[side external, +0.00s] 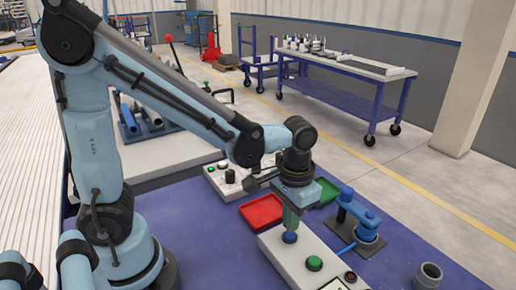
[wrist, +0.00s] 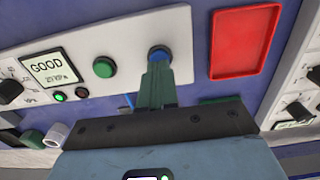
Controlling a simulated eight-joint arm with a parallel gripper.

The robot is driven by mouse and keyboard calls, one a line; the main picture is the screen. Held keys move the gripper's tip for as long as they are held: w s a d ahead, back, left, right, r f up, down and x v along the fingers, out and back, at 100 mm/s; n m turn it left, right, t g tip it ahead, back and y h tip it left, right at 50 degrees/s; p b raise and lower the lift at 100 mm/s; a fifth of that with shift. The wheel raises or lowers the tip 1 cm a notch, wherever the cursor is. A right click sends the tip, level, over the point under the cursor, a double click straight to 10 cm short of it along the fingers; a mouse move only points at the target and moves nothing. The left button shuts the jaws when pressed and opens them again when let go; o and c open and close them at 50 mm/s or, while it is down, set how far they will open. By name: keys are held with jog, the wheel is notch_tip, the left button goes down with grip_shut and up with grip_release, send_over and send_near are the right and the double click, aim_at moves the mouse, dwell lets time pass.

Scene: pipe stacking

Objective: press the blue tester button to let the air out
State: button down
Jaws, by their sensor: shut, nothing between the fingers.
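The tester is a white box (side external: 283,255) on the purple table; its panel (wrist: 120,35) also shows in the wrist view. The blue button (side external: 289,238) is near its far end and shows in the wrist view (wrist: 159,52) just past my fingertips. My gripper (side external: 291,229) points down over the button, shut and empty, its green fingers (wrist: 157,68) partly covering it. The tips look to be at the button; I cannot tell how far it is pressed. A green button (wrist: 103,67) sits beside it. The display (wrist: 47,67) reads GOOD.
A red tray (side external: 262,212) lies behind the tester, with a green tray (side external: 326,194) farther right. A blue clamp fixture (side external: 358,222) stands right of my gripper. A grey pipe fitting (side external: 429,275) stands at the front right. Another white control box (side external: 225,178) is behind.

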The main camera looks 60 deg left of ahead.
jog(key=shift+f, duration=1.05)
dwell(0.9)
jog(key=shift+r, duration=3.5)
jog(key=shift+a, duration=0.1)
jog(key=s+a+r+t, duration=0.2)
jog(key=a+t, duration=0.4)
jog(key=t, duration=0.1)
jog(key=shift+a+r, duration=0.3)
jog(key=shift+a, duration=0.1)
